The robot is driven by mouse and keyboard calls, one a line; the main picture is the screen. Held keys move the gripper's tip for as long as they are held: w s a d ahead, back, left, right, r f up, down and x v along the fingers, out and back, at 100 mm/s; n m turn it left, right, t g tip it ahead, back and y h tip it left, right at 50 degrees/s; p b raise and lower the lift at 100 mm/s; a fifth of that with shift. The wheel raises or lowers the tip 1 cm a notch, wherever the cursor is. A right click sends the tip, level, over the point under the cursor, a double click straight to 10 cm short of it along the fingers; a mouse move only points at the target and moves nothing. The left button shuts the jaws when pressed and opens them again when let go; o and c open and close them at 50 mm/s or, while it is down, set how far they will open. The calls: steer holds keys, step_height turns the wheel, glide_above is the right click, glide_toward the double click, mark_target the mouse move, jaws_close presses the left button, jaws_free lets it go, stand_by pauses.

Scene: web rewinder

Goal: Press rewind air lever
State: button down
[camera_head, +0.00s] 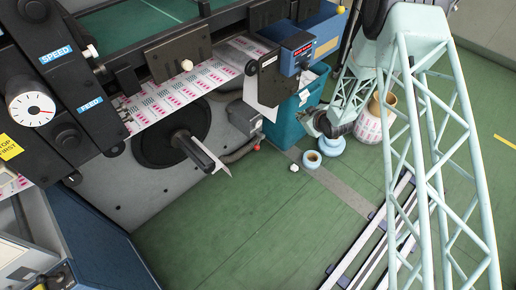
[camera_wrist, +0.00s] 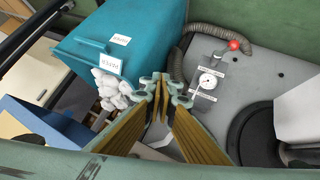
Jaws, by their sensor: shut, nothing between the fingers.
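The air lever is a short metal lever with a red ball knob (camera_wrist: 234,45) in the upper right of the wrist view, on the grey machine panel. Its red knob also shows small in the head view (camera_head: 257,148), low on the machine side, left of the teal bin. My gripper (camera_wrist: 160,92) is shut and empty, left of and apart from the knob in the wrist picture. In the head view my gripper (camera_head: 309,122) hangs in front of the bin, right of the knob. The labels by the lever are too small to read.
A round white gauge (camera_wrist: 208,81) sits beside the lever, and a grey corrugated hose (camera_wrist: 197,35) curves past it. The teal bin (camera_wrist: 130,38) holds crumpled white paper. A black spindle (camera_head: 198,151) projects from the machine.

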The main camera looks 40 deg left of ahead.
steer(key=s+a+f+n+g+y, duration=0.1)
steer(key=s+a+f, duration=0.3)
steer(key=s+f, duration=0.3)
steer(key=s+a+f+n+y, duration=0.1)
steer(key=s+a+f, duration=0.3)
steer(key=s+f, duration=0.4)
step_height(320, 180, down, 4)
steer(key=shift+a+r+g+y, duration=0.1)
steer(key=shift+a+g+y, duration=0.05)
steer(key=shift+g+y, duration=0.2)
steer(key=d+f+b+x, duration=0.1)
steer(key=f+b+x, duration=0.1)
steer(key=x, duration=1)
steer(key=shift+w+f+b, duration=0.35)
steer(key=shift+f+b, duration=0.1)
steer(key=shift+b, duration=0.2)
steer(key=shift+s+n, duration=0.1)
steer(key=shift+n, duration=0.2)
steer(key=shift+f, duration=0.1)
